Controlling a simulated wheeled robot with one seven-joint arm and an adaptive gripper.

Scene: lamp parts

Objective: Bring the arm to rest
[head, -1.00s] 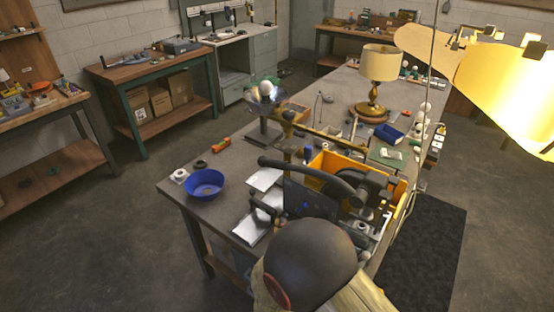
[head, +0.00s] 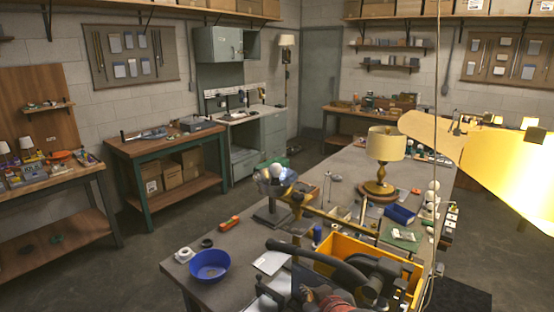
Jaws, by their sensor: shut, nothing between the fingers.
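A dark and reddish part of my arm (head: 330,299) shows at the bottom edge. The rest of my arm is cut off by the frame.
A blue bowl (head: 209,266) stands at the bench's near left corner. A lamp with a cream shade (head: 385,145) stands farther back. Open floor (head: 130,265) lies left of the bench.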

